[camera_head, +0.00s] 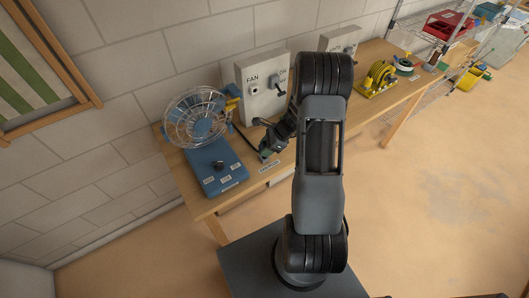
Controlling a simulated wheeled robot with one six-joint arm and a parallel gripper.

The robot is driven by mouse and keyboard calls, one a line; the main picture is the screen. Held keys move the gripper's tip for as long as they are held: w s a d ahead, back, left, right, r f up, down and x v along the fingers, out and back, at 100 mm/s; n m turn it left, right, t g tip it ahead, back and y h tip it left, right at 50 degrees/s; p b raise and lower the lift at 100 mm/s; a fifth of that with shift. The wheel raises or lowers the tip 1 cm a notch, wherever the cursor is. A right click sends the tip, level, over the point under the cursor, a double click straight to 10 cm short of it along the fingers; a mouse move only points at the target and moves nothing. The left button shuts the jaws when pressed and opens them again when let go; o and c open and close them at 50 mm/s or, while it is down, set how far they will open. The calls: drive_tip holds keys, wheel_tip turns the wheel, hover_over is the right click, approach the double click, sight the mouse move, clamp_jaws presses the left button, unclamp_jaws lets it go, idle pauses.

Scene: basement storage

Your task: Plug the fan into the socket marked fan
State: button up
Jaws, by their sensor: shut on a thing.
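A blue fan (210,165) with a wire cage stands at the left end of the wooden table. My gripper (265,146) is over the table, in front of this box and right of the fan. It is shut on a small dark plug, largely hidden by the fingers. A dark cable (240,133) runs from the fan side toward it. The plug is apart from the socket.
A second grey box (340,40) stands farther right, partly behind my arm. A yellow cable reel (378,76) and small items sit on the table's right part. A wire shelf (425,25) with a red bin (448,24) is beyond. A label (269,167) is on the table's front edge.

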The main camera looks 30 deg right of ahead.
idle(0.4)
drive_tip(key=shift+s+d+f+t+h, duration=0.2)
drive_tip(key=shift+d+t+h, duration=0.15)
drive_tip(key=shift+t, duration=0.35)
drive_tip(key=shift+d+f+t+h+b, duration=0.25)
drive_tip(key=shift+d+t+h+b, duration=0.25)
drive_tip(key=shift+d+t, duration=0.35)
drive_tip(key=shift+w+d+r+t+h+b, duration=0.15)
drive_tip(key=shift+w+d+t+h+b, duration=0.15)
drive_tip(key=shift+t, duration=0.55)
drive_tip(key=w+d+r+n+t+y, duration=0.1)
drive_tip(key=w+r+n+t+y, duration=0.2)
drive_tip(key=r+n, duration=0.3)
drive_tip(key=w+d+r+n+t+y+b, duration=0.1)
drive_tip(key=w+d+r+n+t+y, duration=0.1)
drive_tip(key=r+n+y, duration=0.3)
drive_tip(key=shift+w+d+r+n+t, duration=0.2)
drive_tip(key=shift+w+r+n+t, duration=0.4)
drive_tip(key=shift+w+r+n, duration=0.4)
drive_tip(key=shift+s+r, duration=0.1)
drive_tip(key=shift+s, duration=0.15)
drive_tip(key=shift+f+b, duration=0.2)
drive_tip(key=shift+b, duration=0.75)
